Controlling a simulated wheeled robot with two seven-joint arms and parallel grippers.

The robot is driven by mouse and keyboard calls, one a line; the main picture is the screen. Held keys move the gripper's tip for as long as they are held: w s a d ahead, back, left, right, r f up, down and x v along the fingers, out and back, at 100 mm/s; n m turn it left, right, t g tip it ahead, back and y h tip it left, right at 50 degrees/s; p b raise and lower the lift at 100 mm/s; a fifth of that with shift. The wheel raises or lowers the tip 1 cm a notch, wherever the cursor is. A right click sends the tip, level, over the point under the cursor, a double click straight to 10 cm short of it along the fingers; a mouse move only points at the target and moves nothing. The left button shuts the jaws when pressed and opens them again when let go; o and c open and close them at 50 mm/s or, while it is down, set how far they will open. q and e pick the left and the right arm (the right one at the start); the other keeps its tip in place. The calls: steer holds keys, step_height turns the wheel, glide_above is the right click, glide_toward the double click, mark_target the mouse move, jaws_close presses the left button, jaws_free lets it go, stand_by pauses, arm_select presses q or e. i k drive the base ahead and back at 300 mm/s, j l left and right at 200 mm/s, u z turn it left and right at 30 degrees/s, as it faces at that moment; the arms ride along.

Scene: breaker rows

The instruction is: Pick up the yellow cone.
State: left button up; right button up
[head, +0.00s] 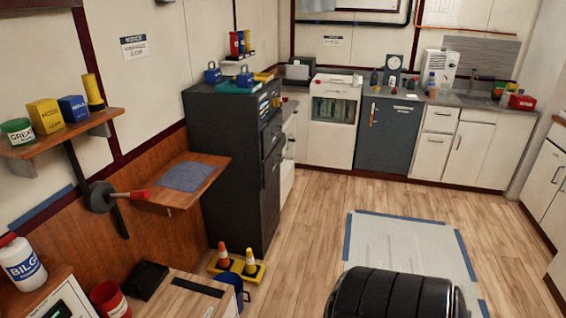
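Two small striped cones stand upright on a low yellow base (225,272) on the floor, by the foot of the dark cabinet. The right cone (250,263) looks yellow-orange with a white band. The left cone (224,256) looks redder orange, also with a white band. They are small in the head view, so their exact colours are hard to tell. Neither of my grippers is in view, and nothing is seen touching the cones.
A dark cabinet (230,165) stands behind the cones. A blue bucket-like container (236,288) and a wooden-topped bench (180,295) are in front of them. A taped pale sheet (400,246) lies on the floor to the right. Open wooden floor (305,240) lies between.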

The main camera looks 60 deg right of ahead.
mark_target(250, 270)
steer(key=z, duration=1.6)
steer(key=i+l+u, duration=0.4)
steer(key=i+l, duration=1)
